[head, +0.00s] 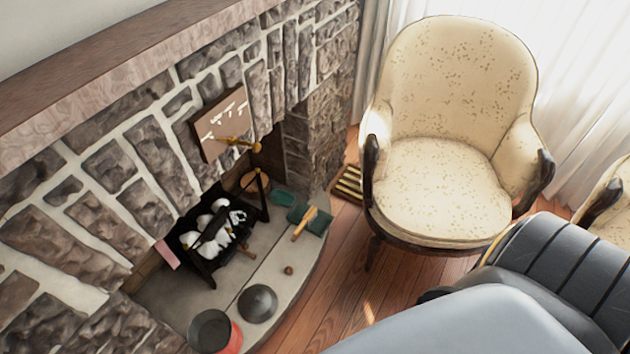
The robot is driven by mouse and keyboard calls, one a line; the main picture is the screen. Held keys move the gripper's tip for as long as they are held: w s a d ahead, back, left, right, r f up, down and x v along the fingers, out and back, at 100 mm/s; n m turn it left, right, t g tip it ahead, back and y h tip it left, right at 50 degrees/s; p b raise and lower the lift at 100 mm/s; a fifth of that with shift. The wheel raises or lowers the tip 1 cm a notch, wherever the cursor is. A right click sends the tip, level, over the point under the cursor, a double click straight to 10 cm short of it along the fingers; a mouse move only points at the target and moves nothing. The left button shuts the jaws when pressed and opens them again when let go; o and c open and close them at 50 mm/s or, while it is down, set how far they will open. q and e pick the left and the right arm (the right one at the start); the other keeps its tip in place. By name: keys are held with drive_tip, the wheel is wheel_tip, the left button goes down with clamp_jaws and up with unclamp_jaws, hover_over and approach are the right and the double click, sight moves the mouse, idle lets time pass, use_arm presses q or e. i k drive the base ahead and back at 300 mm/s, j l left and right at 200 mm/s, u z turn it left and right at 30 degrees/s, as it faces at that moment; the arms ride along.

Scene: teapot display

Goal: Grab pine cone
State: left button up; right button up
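A small brown roundish object (288,270), which looks like the pine cone, lies on the pale stone hearth (262,277) near its edge. It is small in the head view, so its surface detail cannot be made out. Nothing touches it. Neither of my grippers shows in this view.
A fire grate with white and black logs (217,228) stands in the fireplace. A dark round lid (257,303), a red-and-black bucket (213,331), a wooden-handled tool (304,223) and green items (315,221) are on the hearth. A cream armchair (440,190) stands right on the wooden floor (345,290).

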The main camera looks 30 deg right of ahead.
sight(289, 270)
drive_tip(key=z, duration=0.75)
drive_tip(key=l, duration=0.25)
